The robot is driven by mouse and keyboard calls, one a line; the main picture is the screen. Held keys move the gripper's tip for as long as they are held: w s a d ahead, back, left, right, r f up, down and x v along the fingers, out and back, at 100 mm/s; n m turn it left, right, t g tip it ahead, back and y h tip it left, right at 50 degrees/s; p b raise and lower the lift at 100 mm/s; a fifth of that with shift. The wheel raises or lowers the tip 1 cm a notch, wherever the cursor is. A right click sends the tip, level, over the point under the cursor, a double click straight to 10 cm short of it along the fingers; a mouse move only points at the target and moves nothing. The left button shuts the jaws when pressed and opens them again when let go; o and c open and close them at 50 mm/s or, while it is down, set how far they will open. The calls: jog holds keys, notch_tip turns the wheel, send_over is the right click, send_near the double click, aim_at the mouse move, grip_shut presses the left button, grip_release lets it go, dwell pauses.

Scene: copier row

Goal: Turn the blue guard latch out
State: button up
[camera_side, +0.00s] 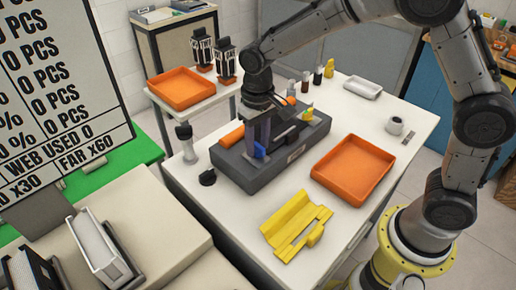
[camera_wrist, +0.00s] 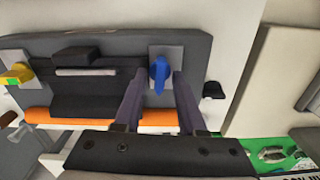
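The blue guard latch (camera_wrist: 159,72) sits on a light grey square plate on the dark grey machine block (camera_wrist: 211,58). In the wrist view it is a narrow upright shape, pointing along the fingers. It also shows in the side view (camera_side: 260,150), partly behind a finger. My gripper (camera_wrist: 157,88) is open, with one finger on each side of the latch; a gap shows on both sides in the wrist view. In the side view my gripper (camera_side: 257,143) points down at the machine block (camera_side: 235,172). Whether a finger touches the latch lower down I cannot tell.
A yellow-and-green part (camera_wrist: 17,74) sits at the block's other end, and an orange bar (camera_wrist: 60,114) runs along it.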

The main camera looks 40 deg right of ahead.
aim_at(258, 144)
jog(key=shift+r, duration=2.45)
jog(key=shift+d+r, duration=0.15)
jog(key=s+d+r+m+t, duration=0.1)
jog(key=s+d+r+t, duration=0.1)
jog(key=s+d+r, duration=0.3)
jog(key=s+d+r+t, duration=0.1)
jog(key=s+r+t, duration=0.15)
jog(key=r, duration=0.45)
jog(key=s+d+f+n, duration=0.1)
jog(key=s+d+f, duration=0.1)
jog(key=s, duration=0.6)
jog(key=s+d+f+n+t, duration=0.1)
jog(key=s+f, duration=0.1)
jog(key=s, duration=0.5)
jog(key=shift+s+d+f, duration=0.3)
jog(key=shift+s+d, duration=0.05)
jog(key=shift+d, duration=0.05)
